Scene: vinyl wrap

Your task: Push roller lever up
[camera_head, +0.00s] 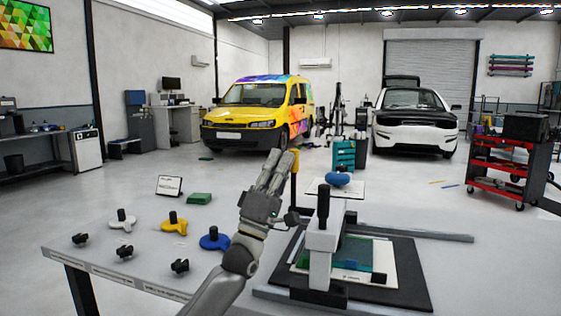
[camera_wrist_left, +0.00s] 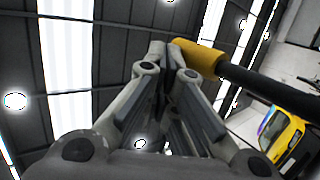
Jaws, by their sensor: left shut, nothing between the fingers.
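The roller lever shows as a yellow grip (camera_head: 295,162) on a dark rod, standing nearly upright at the left side of the roller press (camera_head: 322,240). My left gripper (camera_head: 279,157) is shut and empty, pointing up, close beside the grip on its left. In the left wrist view the shut fingertips (camera_wrist_left: 168,47) are right at the end of the yellow grip (camera_wrist_left: 196,58), touching it or nearly so. The black rod (camera_wrist_left: 265,86) runs off to the right. My left wrist hides part of the lever's lower end in the head view. My right gripper is not in view.
The press stands on a dark mat (camera_head: 408,275) on the grey table (camera_head: 130,250). A blue knob (camera_head: 338,179) sits behind it. White, yellow and blue handled pieces (camera_head: 214,240) and several black knobs lie to the left. A small sign (camera_head: 169,186) and green block (camera_head: 199,198) stand farther back.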

